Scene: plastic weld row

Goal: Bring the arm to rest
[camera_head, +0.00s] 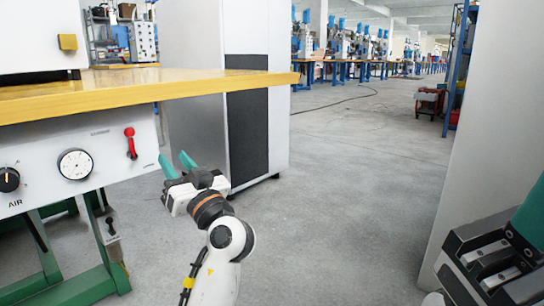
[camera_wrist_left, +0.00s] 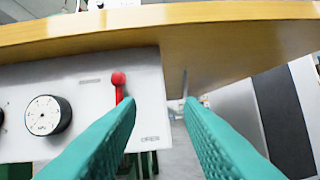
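My left gripper (camera_head: 175,160) is at the right end of the workbench panel, just below the tabletop edge. Its two teal fingers stand apart with nothing between them, and they also show in the left wrist view (camera_wrist_left: 160,104). The red lever (camera_head: 130,143) on the white panel is to the left of the fingers and apart from them in the head view. It also shows in the left wrist view (camera_wrist_left: 119,86). My right gripper (camera_head: 528,222) shows only in part at the lower right edge, with one teal finger cut off by the frame.
The wooden tabletop (camera_head: 200,84) overhangs the panel (camera_head: 40,186) with its gauge (camera_head: 75,164) and AIR knob (camera_head: 8,180). A grey cabinet (camera_head: 215,130) stands behind my left gripper. A pale upright wall (camera_head: 490,110) is at right. The floor (camera_head: 340,200) between is clear.

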